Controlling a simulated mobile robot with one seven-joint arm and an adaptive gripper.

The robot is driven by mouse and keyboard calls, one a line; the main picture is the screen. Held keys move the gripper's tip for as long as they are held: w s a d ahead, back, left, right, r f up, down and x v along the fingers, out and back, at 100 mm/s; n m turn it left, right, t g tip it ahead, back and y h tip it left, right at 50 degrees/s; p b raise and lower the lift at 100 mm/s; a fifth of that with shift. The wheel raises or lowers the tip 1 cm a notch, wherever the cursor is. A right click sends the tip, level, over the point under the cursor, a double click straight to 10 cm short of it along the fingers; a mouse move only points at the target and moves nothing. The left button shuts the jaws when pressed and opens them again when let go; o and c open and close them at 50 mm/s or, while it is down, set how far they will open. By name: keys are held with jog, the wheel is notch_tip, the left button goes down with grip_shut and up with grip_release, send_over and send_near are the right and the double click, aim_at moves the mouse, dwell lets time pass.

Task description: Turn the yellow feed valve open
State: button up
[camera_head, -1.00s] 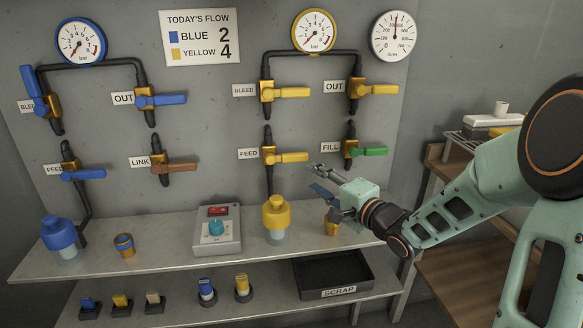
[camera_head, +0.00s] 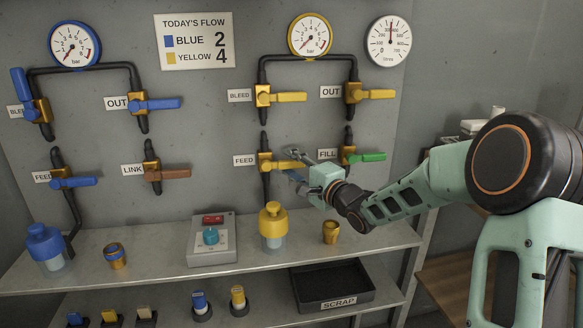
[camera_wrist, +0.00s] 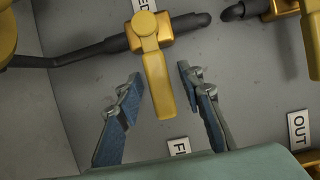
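The yellow feed valve (camera_head: 266,166) is on the vertical dark pipe by the FEED label (camera_head: 244,160). Its yellow handle (camera_head: 285,165) points right, crosswise to the pipe. In the wrist view the handle (camera_wrist: 158,85) reaches down between the two blue-grey fingers of my gripper (camera_wrist: 160,78), with a gap on each side. My gripper (camera_head: 296,168) is open at the handle's free end in the head view. The yellow-rimmed gauge (camera_head: 310,36) above has its needle toward the lower left.
The green fill handle (camera_head: 368,157) is close right of my gripper. The yellow bleed (camera_head: 290,97) and out (camera_head: 377,94) handles are above. A yellow-capped bottle (camera_head: 273,227) and a small yellow cup (camera_head: 330,232) stand on the shelf below. The blue valves are farther left.

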grip_shut()
dwell(0.3)
